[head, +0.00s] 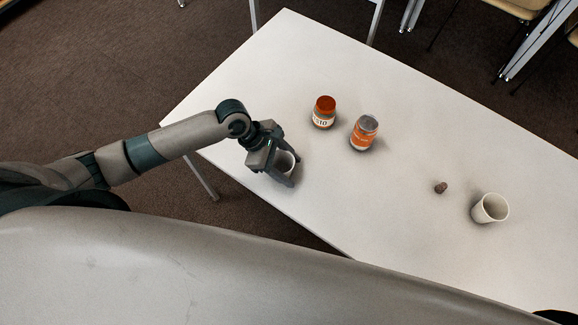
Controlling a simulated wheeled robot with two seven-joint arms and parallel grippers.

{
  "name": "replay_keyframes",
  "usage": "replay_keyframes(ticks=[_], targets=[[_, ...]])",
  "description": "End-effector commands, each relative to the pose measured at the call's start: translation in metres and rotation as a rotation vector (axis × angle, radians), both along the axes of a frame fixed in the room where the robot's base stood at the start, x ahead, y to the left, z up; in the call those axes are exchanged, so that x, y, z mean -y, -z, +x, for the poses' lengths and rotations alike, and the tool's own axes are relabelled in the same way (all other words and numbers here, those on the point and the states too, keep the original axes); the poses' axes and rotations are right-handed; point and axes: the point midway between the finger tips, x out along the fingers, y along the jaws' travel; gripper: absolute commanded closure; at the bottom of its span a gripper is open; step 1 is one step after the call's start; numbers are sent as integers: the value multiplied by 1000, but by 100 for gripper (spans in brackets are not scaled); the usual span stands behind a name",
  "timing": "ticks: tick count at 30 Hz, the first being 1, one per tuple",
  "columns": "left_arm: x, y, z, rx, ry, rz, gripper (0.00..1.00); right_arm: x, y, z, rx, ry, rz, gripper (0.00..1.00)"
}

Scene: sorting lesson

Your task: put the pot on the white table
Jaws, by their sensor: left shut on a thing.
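A white table (250,75) runs diagonally across the view. My left gripper (285,175) is over the table's near left part and is shut on a small whitish pot (285,160). The fingers hide much of the pot, and I cannot tell whether its base touches the tabletop. A white cup-shaped vessel (490,208) stands upright on the table at the right, away from the gripper. My right gripper does not show; only a dark bit shows at the lower right corner.
A red-lidded jar (324,112) and an orange jar with a grey lid (364,133) stand behind and right of the gripper. A small brown cork-like thing (441,188) lies left of the white vessel. The table's far left and its middle front are clear. Chairs (520,8) stand beyond.

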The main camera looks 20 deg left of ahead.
Motion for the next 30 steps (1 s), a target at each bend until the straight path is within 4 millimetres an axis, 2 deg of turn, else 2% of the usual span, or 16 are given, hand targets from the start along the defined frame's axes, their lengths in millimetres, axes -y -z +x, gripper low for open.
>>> replay_keyframes(ticks=[3, 13, 14, 15, 16, 30], targets=[[0, 7, 0, 0, 0, 0, 67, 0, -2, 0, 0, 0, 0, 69], [0, 8, 0, 0, 0, 0, 67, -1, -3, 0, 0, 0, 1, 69], [0, 9, 0, 1, 1, 0, 42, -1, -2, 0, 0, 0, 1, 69], [0, 9, 0, 1, 0, 0, 33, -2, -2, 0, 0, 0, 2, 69], [0, 9, 0, 1, 0, 0, 28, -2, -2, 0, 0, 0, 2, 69], [-3, 3, 0, 2, 0, 0, 28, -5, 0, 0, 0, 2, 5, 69]])
